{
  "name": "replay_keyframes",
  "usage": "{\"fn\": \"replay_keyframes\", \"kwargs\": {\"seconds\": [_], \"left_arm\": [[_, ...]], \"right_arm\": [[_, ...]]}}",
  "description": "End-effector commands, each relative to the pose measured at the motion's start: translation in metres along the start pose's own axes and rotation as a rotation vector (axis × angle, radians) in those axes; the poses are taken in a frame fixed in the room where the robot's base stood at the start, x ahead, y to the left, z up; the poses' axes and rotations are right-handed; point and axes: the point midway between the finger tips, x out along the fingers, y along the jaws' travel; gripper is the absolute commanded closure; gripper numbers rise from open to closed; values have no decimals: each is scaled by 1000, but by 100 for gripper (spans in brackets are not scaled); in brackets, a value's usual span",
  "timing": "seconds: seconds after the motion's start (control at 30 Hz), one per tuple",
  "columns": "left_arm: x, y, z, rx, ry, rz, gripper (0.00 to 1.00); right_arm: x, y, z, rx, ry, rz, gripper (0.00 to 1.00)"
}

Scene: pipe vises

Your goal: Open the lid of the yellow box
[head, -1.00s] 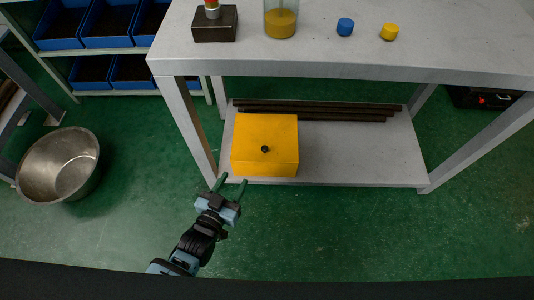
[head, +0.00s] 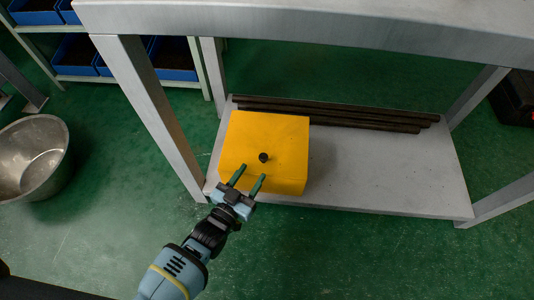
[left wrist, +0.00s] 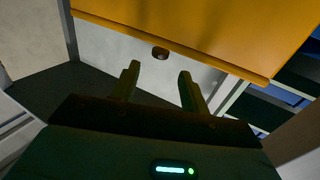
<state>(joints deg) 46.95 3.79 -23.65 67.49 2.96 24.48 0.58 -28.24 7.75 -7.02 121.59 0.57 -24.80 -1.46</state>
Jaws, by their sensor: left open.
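The yellow box (head: 285,135) sits on the lower shelf of the grey table, its lid shut, with a small black knob (head: 263,157) on it. My left gripper (head: 251,175) is open and empty, its two green fingers just in front of the box and short of the knob in the head view. In the left wrist view the yellow box (left wrist: 210,25) fills the top, the knob (left wrist: 160,53) shows near its lower edge, and the open fingers (left wrist: 157,85) point toward it. I cannot tell if the fingers touch the box. My right gripper is not in view.
The lower shelf (head: 390,175) has free room right of the box; dark pipes (head: 340,115) lie along its back. A metal basin (head: 35,160) is on the floor at left.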

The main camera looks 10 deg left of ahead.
Motion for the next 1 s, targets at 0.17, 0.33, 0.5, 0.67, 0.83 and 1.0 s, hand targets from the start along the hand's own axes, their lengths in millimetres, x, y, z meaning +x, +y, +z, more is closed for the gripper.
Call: {"fn": "replay_keyframes", "kwargs": {"seconds": [0.17, 0.33, 0.5, 0.67, 0.83, 1.0], "left_arm": [[2, 0, -1, 0, 1, 0, 55], [18, 0, 0, -1, 2, 0, 55], [44, 0, 1, 0, 2, 0, 55], [64, 0, 1, 1, 0, 0, 55], [76, 0, 0, 0, -1, 1, 55], [78, 0, 0, 0, -1, 1, 55]], "right_arm": [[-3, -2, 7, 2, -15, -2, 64], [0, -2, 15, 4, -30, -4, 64], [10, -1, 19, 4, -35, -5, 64], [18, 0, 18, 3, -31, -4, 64], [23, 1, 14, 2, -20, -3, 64], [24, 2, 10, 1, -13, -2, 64]]}}
